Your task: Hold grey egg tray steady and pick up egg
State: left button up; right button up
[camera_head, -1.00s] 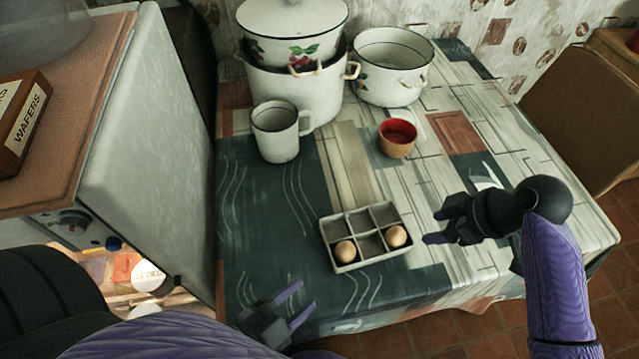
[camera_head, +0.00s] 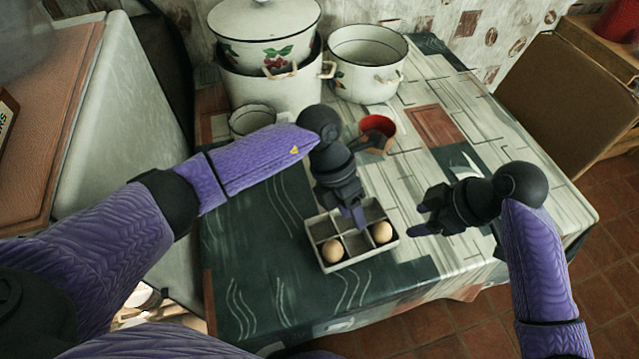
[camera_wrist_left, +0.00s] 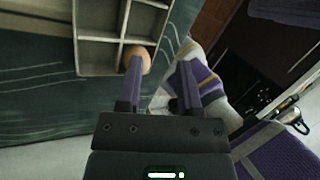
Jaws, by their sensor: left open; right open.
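The grey egg tray (camera_head: 362,262) stands on the table with two rows of compartments. In the left wrist view the open fingers (camera_wrist_left: 160,72) show below the tray (camera_wrist_left: 97,72), and one finger overlaps an egg (camera_wrist_left: 138,58). My right gripper (camera_head: 418,213) is open and empty, just right of the tray and apart from it.
A red-lined cup (camera_head: 378,128) stands behind my left gripper, and a white mug (camera_head: 252,118) is partly hidden by my left arm. A large enamel pot (camera_head: 265,88) and a smaller pot (camera_head: 365,65) stand at the back. The dark table front (camera_head: 265,290) is clear.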

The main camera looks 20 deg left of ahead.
aim_at(320, 216)
pick_arm(q)
jog(key=a+m+y, duration=0.1)
jog(key=a, duration=0.1)
jog(key=w+a+m+t+y, duration=0.1)
jog(key=a+y, duration=0.1)
jog(key=w+a+t+y, duration=0.1)
jog(key=a, duration=0.1)
jog(key=shift+w+a+r+m+y, duration=0.25)
jog(key=shift+m+y, duration=0.15)
notch_tip(320, 216, down, 10)
jog(key=shift+r, duration=0.2)
grip_shut()
